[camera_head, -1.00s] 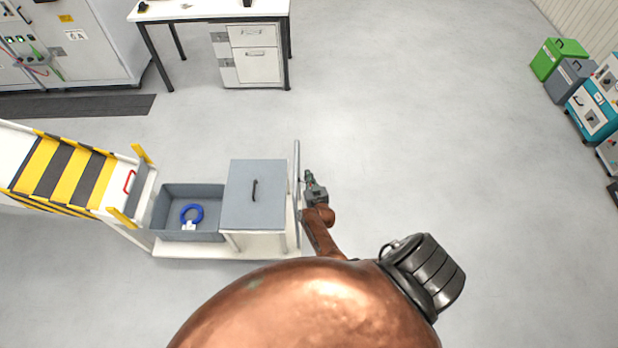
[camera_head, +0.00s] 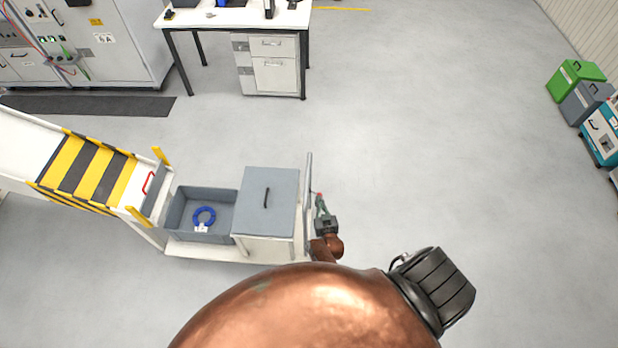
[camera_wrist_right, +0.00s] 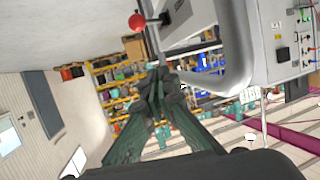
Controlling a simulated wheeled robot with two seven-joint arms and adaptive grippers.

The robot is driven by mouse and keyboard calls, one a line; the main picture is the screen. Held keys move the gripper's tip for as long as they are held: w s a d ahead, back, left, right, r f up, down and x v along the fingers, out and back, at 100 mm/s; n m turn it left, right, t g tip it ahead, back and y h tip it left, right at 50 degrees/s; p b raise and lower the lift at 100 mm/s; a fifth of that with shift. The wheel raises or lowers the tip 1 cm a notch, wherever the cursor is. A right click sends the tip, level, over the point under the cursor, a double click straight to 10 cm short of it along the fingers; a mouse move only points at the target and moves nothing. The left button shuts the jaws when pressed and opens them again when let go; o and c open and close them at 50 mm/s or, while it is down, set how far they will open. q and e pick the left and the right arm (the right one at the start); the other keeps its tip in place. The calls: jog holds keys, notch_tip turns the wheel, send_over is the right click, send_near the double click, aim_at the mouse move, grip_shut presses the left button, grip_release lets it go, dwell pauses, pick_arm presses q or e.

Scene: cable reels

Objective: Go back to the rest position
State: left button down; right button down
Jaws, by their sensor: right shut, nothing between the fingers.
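My right gripper (camera_head: 319,197) is shut and empty in the head view, just right of the upright panel at the end of the cart. In the right wrist view its green fingers (camera_wrist_right: 160,92) meet at the tips with nothing between them. My left gripper is not in view. A blue cable reel ring (camera_head: 205,216) with a white tag lies in the open grey bin (camera_head: 180,212) on the cart. Beside that bin stands a grey box with a closed lid (camera_head: 282,186) and a black handle.
A striped yellow and black ramp (camera_head: 85,172) leads to the bin from the left. A white desk (camera_head: 215,18) and a grey cabinet (camera_head: 125,50) stand behind. Coloured boxes (camera_head: 577,75) stand at far right. The floor (camera_head: 440,130) right of the cart is clear.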

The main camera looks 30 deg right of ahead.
jog(key=s+a+f+n+g+y+b, duration=0.2)
jog(key=s+a+f+g+b, duration=0.1)
jog(key=s+f, duration=0.75)
jog(key=s+a+f+n+g+y+b, duration=0.2)
jog(key=s+a+f+y+b, duration=0.15)
jog(key=s+f, duration=0.7)
jog(key=s+f+g+b, duration=0.1)
jog(key=s+f+g, duration=0.1)
jog(key=s+f, duration=0.3)
jog(key=s+f+n+g+b, duration=0.1)
jog(key=s+f+g, duration=0.2)
jog(key=s, duration=1.1)
jog(key=s+f+g+b, duration=0.2)
jog(key=s+f, duration=0.7)
jog(key=s, duration=0.1)
jog(key=shift+s+a+n+g, duration=0.25)
jog(key=shift+a+n+g, duration=0.1)
jog(key=shift+n+g, duration=0.05)
jog(key=shift+f, duration=0.1)
